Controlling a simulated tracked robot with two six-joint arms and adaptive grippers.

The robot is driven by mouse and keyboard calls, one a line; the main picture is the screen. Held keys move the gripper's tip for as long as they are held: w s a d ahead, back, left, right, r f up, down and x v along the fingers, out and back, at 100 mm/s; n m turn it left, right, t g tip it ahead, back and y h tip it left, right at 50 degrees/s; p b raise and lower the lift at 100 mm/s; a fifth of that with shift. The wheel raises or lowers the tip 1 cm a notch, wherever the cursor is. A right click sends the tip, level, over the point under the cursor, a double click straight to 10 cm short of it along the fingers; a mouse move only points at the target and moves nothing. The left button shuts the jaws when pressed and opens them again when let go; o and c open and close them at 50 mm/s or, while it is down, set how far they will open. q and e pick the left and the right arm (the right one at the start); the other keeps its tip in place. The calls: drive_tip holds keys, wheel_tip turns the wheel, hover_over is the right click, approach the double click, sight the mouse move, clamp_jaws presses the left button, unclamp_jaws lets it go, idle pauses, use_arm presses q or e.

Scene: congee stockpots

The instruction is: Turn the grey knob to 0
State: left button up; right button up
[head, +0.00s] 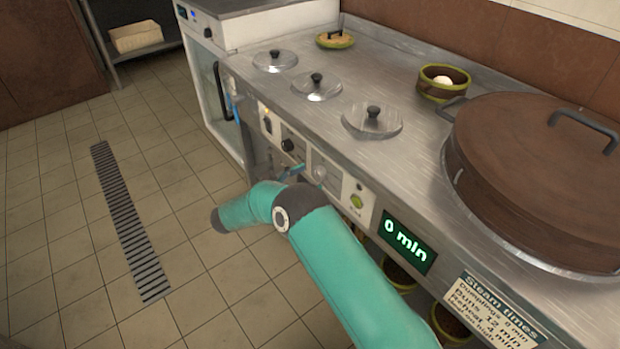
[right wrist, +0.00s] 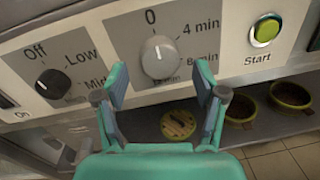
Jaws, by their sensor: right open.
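The grey knob (right wrist: 159,57) sits on the grey dial plate of the front panel, with 0 above it and 4 min and 8 min to its right. A faint light mark shows near its top, but I cannot read its direction surely. In the head view the grey knob (head: 319,172) is just right of my right gripper (head: 293,170). In the right wrist view my right gripper (right wrist: 160,82) is open and empty, its fingers either side below the knob, apparently not touching it. My left gripper is not in view.
A black knob (right wrist: 53,84) marked Off, Low and Mid is on the left, and a green Start button (right wrist: 264,30) on the right. The display (head: 407,241) reads 0 min. Bowls (right wrist: 290,94) stand on the shelf below. A large lidded pot (head: 535,170) is on the counter.

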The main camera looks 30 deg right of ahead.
drive_tip(key=a, duration=1)
drive_tip(key=shift+a, duration=0.35)
drive_tip(key=shift+f, duration=0.1)
drive_tip(key=s+f+g+y, duration=0.1)
drive_tip(key=s+f+y, duration=0.35)
drive_tip(key=f, duration=0.25)
drive_tip(key=s+a+f+g+y, duration=0.1)
drive_tip(key=s+f+y, duration=0.2)
drive_tip(key=s+f, duration=0.35)
drive_tip(key=s+f+g+y, duration=0.1)
drive_tip(key=s+f+y, duration=0.25)
drive_tip(key=f, duration=0.55)
drive_tip(key=s+a+m+t+y, duration=0.1)
drive_tip(key=s+a+m+y, duration=0.4)
drive_tip(key=s+m, duration=0.2)
drive_tip(key=s+a+m+t+y, duration=0.2)
drive_tip(key=s+a+m+y, duration=0.2)
drive_tip(key=m, duration=0.7)
drive_tip(key=s+y, duration=0.2)
drive_tip(key=s, duration=0.1)
drive_tip(key=shift+s+a+t, duration=0.2)
drive_tip(key=shift+a+t, duration=0.1)
drive_tip(key=shift+a, duration=0.1)
drive_tip(key=r+p, duration=2.4)
drive_tip(key=shift+w, duration=0.2)
